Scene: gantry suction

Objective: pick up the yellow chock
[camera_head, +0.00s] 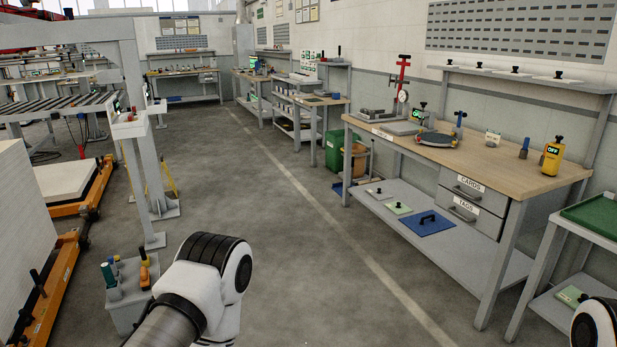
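I cannot make out a clear yellow chock. Thin yellow parts (171,180) show by the foot of the grey gantry post. Part of my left arm, white with dark bands, fills the bottom left of centre, and a piece of my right arm shows at the bottom right corner. Neither gripper is in view.
A workbench (503,165) on the right holds a yellow device marked OFF (552,155) and tools. A side stand with a green tray (594,214) is at the right edge. Orange pallet trucks (92,198) stand left beside the gantry post (142,130). The middle floor is clear.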

